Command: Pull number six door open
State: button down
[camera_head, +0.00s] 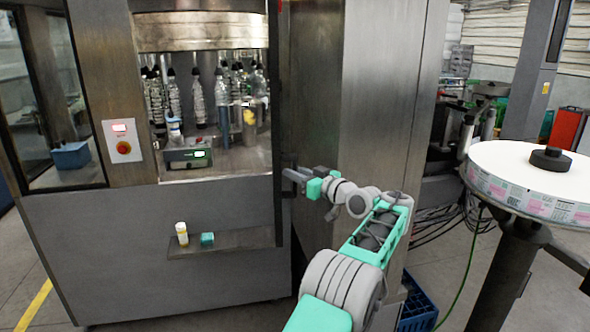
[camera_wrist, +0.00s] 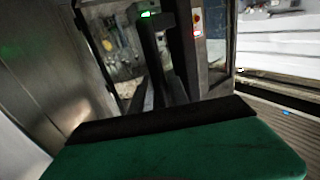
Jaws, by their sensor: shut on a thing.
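The machine door (camera_head: 277,120) shows as a narrow dark-framed edge at the right side of the machine's opening in the head view. It looks nearly edge-on, standing out from the opening, and I cannot read a number on it. My gripper (camera_head: 287,177) is at the door's edge, at about mid-height, and is shut on what looks like its handle. The handle is mostly hidden by the fingers. In the wrist view, dark upright shapes stand ahead of my green gripper housing, and the grip itself is unclear.
The opening shows several clear bottles (camera_head: 198,100). A small ledge (camera_head: 230,241) below holds a white bottle (camera_head: 182,234) and a teal block (camera_head: 207,239). A red button box (camera_head: 124,141) is left. A round label-reel table (camera_head: 510,168) stands right. Floor at lower left is clear.

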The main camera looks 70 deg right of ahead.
jog(key=shift+r, duration=0.3)
jog(key=shift+w+a, duration=0.1)
jog(key=shift+w, duration=0.25)
jog(key=shift+s, duration=0.1)
jog(key=c, duration=1.6)
grip_release()
jog(key=shift+s, duration=0.1)
jog(key=shift+o, duration=1.3)
jog(key=shift+f, duration=0.15)
jog(key=shift+o, duration=0.3)
jog(key=shift+f, duration=0.1)
